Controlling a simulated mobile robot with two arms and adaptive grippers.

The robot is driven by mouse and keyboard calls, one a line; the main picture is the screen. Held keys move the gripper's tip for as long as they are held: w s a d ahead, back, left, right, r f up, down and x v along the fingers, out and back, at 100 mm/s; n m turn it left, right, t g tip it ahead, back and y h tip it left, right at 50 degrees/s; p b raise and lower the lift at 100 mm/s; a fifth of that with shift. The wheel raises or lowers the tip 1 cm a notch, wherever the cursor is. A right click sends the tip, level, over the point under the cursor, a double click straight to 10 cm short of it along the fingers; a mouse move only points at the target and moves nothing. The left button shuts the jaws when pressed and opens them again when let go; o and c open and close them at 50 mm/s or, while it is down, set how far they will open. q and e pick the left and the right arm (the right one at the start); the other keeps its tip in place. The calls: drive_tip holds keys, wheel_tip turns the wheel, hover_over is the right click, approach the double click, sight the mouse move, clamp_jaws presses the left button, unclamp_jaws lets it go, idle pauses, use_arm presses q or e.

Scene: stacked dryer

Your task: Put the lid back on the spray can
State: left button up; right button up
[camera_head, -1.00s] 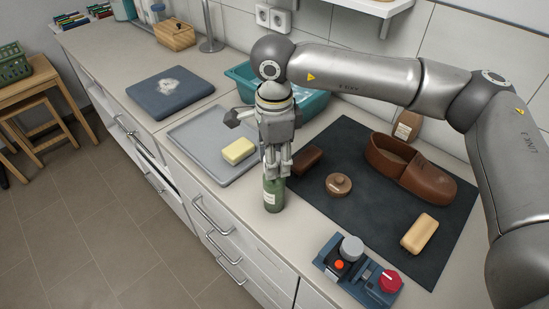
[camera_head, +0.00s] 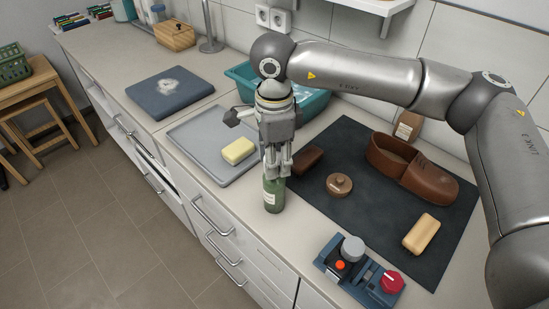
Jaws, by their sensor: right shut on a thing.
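The green spray can (camera_head: 273,196) stands upright on the counter, with a pale label on its front. It stands between the grey tray and the dark mat. My right gripper (camera_head: 277,170) points straight down over the can, its fingers at the can's top. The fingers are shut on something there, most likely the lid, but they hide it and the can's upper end. I cannot tell whether the lid sits on the can. My left gripper is not in view.
A grey tray (camera_head: 200,160) with a yellow sponge (camera_head: 238,151) lies to the left. A dark mat (camera_head: 370,240) on the right holds a brown shoe (camera_head: 412,172), brushes and a tin (camera_head: 339,184). A blue device (camera_head: 357,274) stands at the front. A teal basin (camera_head: 313,105) is behind.

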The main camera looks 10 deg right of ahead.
idle(0.4)
drive_tip(key=o, duration=0.8)
drive_tip(key=shift+c, duration=0.2)
drive_tip(key=o, duration=0.5)
drive_tip(key=shift+r, duration=0.1)
drive_tip(key=shift+r+p, duration=1.45)
drive_tip(key=shift+r, duration=2)
clamp_jaws()
